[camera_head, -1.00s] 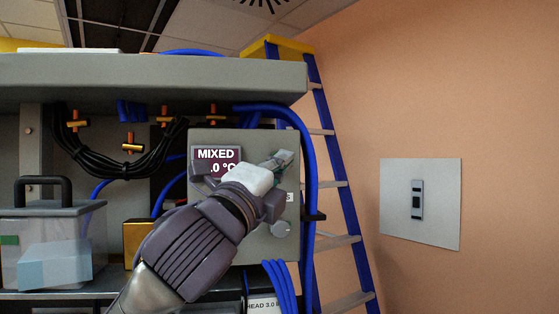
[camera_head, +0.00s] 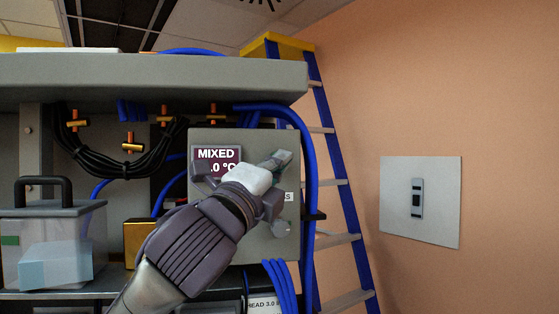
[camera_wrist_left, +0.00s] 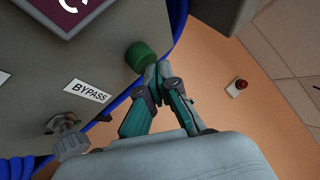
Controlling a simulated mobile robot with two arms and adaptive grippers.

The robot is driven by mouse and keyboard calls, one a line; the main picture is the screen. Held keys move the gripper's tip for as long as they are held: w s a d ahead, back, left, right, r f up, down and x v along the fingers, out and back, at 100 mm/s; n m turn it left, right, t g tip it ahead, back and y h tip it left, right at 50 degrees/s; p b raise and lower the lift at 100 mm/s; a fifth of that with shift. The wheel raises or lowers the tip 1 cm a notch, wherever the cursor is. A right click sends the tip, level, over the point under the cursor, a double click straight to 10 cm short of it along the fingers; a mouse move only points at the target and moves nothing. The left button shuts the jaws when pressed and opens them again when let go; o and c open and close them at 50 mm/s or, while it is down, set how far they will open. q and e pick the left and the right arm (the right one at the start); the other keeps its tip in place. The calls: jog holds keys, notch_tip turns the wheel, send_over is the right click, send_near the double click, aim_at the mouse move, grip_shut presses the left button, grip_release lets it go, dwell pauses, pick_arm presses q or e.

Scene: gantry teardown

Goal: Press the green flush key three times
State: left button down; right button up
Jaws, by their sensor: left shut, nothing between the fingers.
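The green flush key (camera_wrist_left: 141,57) is a round green button on the grey control box, above the BYPASS label in the left wrist view. My left gripper (camera_wrist_left: 157,72) is shut and empty, with its fingertips right beside the key's lower right edge; I cannot tell whether they touch it. In the head view my left gripper (camera_head: 281,158) is in front of the grey control box (camera_head: 282,243), and the green key is hidden behind it. The box's display (camera_head: 217,160) reads MIXED, with part of the reading covered. My right gripper is not in view.
A blue hose (camera_head: 308,170) curves down the box's right side. A grey knob (camera_wrist_left: 69,138) sits near the BYPASS label (camera_wrist_left: 87,91). A shelf slab (camera_head: 150,78) overhangs the box. A blue ladder (camera_head: 347,215) and a wall plate (camera_head: 442,205) are at right.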

pick_arm(q)
jog(key=shift+w, duration=0.3)
jog(key=shift+s, duration=0.15)
dwell(0.3)
jog(key=shift+s+d, duration=0.15)
jog(key=shift+s, duration=0.7)
jog(key=s, duration=0.3)
jog(key=s+d+b, duration=0.1)
jog(key=s, duration=0.1)
jog(key=shift+s+d, duration=0.15)
jog(key=shift+s, duration=0.25)
dwell(1.5)
